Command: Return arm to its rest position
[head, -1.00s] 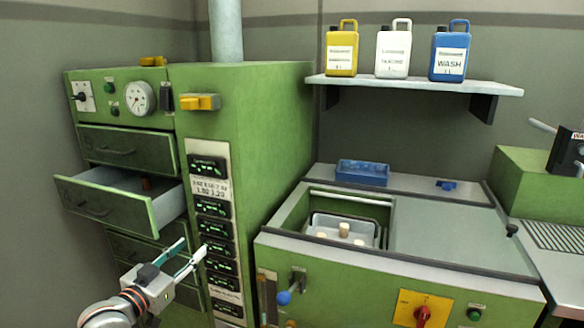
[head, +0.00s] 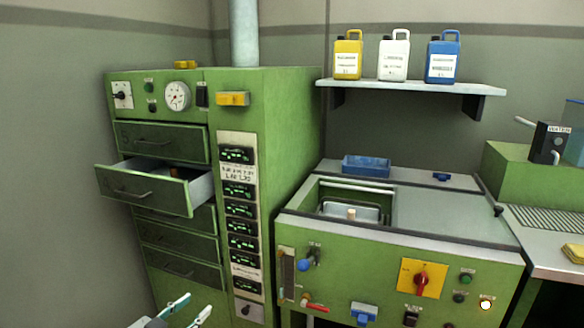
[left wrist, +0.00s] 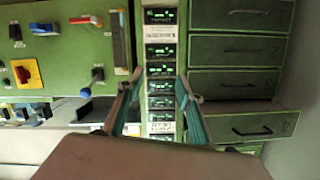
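My left gripper (head: 196,304) is at the bottom edge of the head view, in front of the green drawer cabinet (head: 278,130). Its two fingers stand apart with nothing between them. In the left wrist view the same fingers (left wrist: 157,88) are spread, with the column of lit displays (left wrist: 160,70) behind them. Most of the left arm is below the head view's frame. My right gripper is in neither view.
One drawer (head: 145,191) is pulled out, with a small brown thing inside. A green machine (head: 375,262) has an open well (head: 330,190) holding a tray and a pale cork. Yellow, white and blue canisters (head: 443,58) stand on a shelf (head: 415,87).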

